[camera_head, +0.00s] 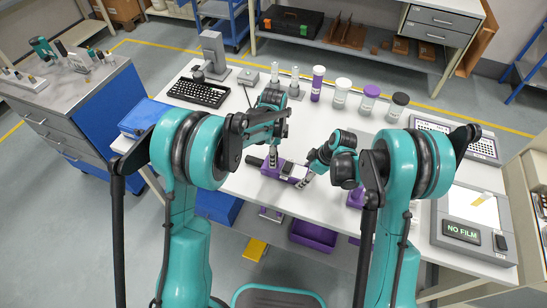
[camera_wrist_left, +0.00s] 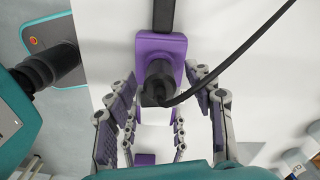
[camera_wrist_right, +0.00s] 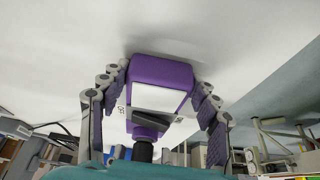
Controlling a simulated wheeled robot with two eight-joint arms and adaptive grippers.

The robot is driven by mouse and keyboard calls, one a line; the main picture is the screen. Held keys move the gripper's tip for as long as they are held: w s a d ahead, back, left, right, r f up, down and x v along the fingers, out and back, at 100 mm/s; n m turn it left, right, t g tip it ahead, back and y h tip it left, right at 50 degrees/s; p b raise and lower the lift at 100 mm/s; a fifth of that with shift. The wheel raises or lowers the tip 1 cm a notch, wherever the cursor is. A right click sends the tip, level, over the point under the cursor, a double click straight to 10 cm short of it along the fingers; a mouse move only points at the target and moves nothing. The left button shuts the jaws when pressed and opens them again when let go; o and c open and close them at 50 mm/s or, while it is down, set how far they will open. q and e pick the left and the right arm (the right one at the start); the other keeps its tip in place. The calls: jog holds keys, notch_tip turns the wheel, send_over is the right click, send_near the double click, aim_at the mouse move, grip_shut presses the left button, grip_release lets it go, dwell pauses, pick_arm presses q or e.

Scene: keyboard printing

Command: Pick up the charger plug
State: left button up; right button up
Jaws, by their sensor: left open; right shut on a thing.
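A black plug with a black cord (camera_wrist_left: 157,84) sits against a purple unit (camera_wrist_left: 172,45) in the left wrist view; I take it for the charger plug. My left gripper (camera_wrist_left: 160,100) is open, with its fingers on both sides of the plug; contact cannot be told. In the head view my left gripper (camera_head: 272,160) hangs over the purple unit (camera_head: 284,168), and the plug is not clear there. My right gripper (camera_head: 306,183) is at the right end of this unit. In the right wrist view it is shut on a purple block (camera_wrist_right: 160,70) with a white face.
On the white table (camera_head: 225,182) stand a black keyboard (camera_head: 198,93), a purple bottle (camera_head: 317,84), several white jars and a grey box marked NO FILM (camera_head: 461,232). Purple bins (camera_head: 313,235) hang below the front edge. Table area left of the grippers is clear.

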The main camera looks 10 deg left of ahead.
pick_arm(q)
jog(key=shift+c, duration=0.2)
grip_shut()
jog(key=shift+r, duration=0.1)
notch_tip(320, 180, up, 10)
jog(key=shift+f, duration=0.1)
dwell(0.3)
pick_arm(e)
jog(key=o, duration=1.5)
jog(key=shift+c, duration=0.2)
